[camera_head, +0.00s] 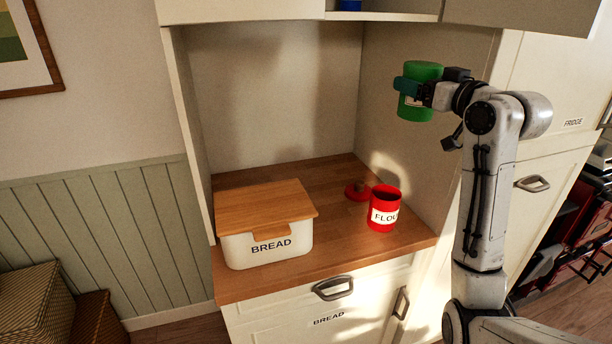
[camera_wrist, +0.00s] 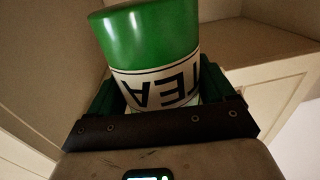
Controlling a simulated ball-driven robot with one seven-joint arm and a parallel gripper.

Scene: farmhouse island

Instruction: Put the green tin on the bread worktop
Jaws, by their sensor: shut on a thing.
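The green tin (camera_head: 421,104) is up in the air at the right front of the worktop alcove. My gripper (camera_head: 412,88) is shut on it from the right side. In the wrist view the green tin (camera_wrist: 150,38) sits between my gripper's fingers (camera_wrist: 165,95), and its white label reads TEA, upside down in that picture. The bread worktop (camera_head: 330,178) is a wooden surface inside the alcove, lower than the tin and to its left. The tin is apart from the worktop.
A white bread bin (camera_head: 268,247) with a wooden lid stands at the worktop's left front. An open red flour tin (camera_head: 383,210) stands at the right, with a red lid (camera_head: 357,191) beside it. Bare wood shows behind and between them. An upper cabinet (camera_head: 245,10) hangs above.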

